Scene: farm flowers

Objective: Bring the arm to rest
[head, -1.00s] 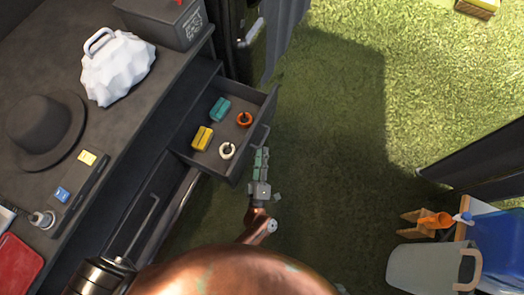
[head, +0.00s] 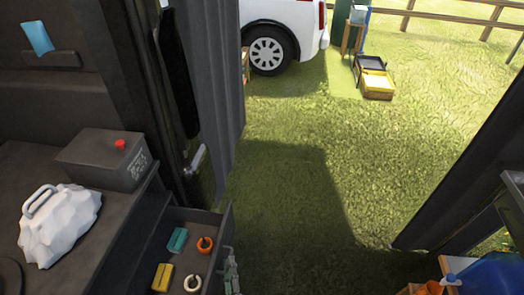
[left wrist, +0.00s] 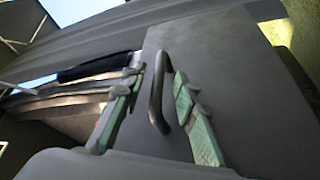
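My left gripper (head: 231,272) shows at the bottom of the head view, just right of the open drawer's (head: 217,252) front. Its green fingers are spread apart. In the left wrist view the left gripper (left wrist: 160,108) has a finger on either side of the dark curved drawer handle (left wrist: 157,92), with gaps visible. I cannot tell whether the handle lies between the tips or beyond them. My right gripper is out of view.
The drawer holds a teal block (head: 177,239), a yellow block (head: 162,277), an orange ring (head: 205,245) and a white ring (head: 192,284). A white bag (head: 60,228) and dark box (head: 104,160) stand on the counter. Grass (head: 300,190) lies open ahead.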

